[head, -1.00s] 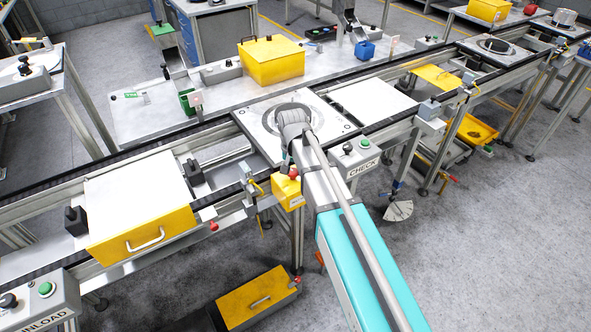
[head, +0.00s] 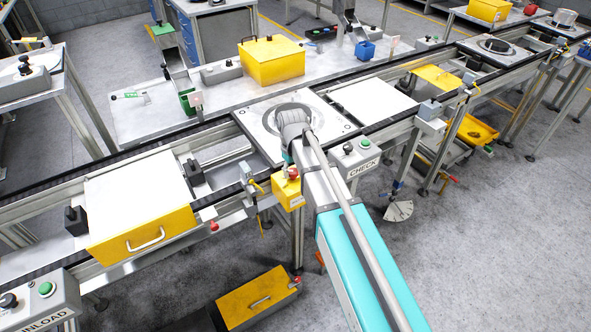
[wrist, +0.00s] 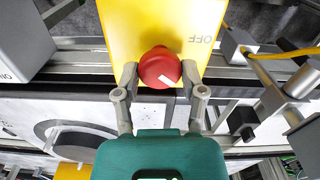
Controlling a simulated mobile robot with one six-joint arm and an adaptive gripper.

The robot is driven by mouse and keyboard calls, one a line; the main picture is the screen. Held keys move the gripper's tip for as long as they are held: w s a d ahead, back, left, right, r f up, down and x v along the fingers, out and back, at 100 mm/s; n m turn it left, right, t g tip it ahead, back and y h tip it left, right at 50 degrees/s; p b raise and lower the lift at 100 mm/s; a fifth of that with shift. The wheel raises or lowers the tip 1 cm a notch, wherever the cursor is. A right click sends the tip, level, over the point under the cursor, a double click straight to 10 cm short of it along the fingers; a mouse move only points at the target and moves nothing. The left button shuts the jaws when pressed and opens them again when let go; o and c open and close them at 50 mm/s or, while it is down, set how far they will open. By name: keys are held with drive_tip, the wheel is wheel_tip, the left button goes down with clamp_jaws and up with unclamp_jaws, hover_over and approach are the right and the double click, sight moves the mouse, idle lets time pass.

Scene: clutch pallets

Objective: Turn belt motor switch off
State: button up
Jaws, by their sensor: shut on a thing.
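The belt motor switch is a yellow box (head: 287,191) with a red knob (head: 292,173), on the near side of the conveyor in the head view. In the wrist view the red knob (wrist: 160,67) stands on the yellow face (wrist: 165,22), with an upside-down OFF label to its upper right. The knob's white mark slants toward the lower right. My gripper (wrist: 160,80) has one finger on each side of the knob and is shut on it. In the head view my arm's end is beside the box, and the fingers are hard to make out.
The CHECK button box (head: 355,157) is just right of my wrist. A pallet with a round ring (head: 262,133) lies on the conveyor behind it. A yellow-fronted drawer (head: 143,236) is to the left.

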drive_tip(key=n, duration=0.4)
drive_tip(key=shift+d, duration=0.1)
drive_tip(key=shift+n, duration=1.9)
drive_tip(key=shift+w, duration=0.1)
drive_tip(key=o, duration=1.1)
drive_tip(key=shift+d, duration=0.1)
drive_tip(key=shift+o, duration=0.3)
